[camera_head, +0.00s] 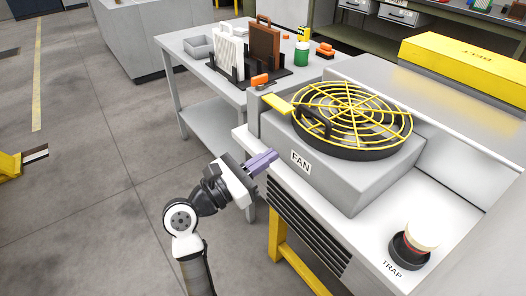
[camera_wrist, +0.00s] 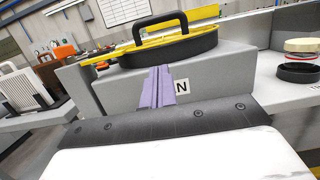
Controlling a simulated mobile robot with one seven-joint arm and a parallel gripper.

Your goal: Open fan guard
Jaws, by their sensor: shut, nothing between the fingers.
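The fan guard (camera_head: 350,107) is a round yellow wire grille lying flat over a black ring on top of the grey fan box (camera_head: 330,168). A black handle (camera_head: 313,121) stands up at the guard's left side, beside a yellow tab (camera_head: 278,104). My gripper (camera_head: 268,158) has purple fingers and is shut and empty, in front of the fan box's left end, apart from the handle. In the wrist view my gripper (camera_wrist: 158,72) points at the box, with the handle (camera_wrist: 161,28) above the fingertips. The fingers partly hide the FAN label (camera_wrist: 181,88).
A cup-shaped TRAP part (camera_head: 410,246) stands on the bench at the lower right. A side table (camera_head: 205,72) holds a rack with white and brown panels (camera_head: 264,46), a green jar (camera_head: 301,54) and orange items. A yellow BELT cover (camera_head: 465,62) is behind. Floor at left is mostly clear.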

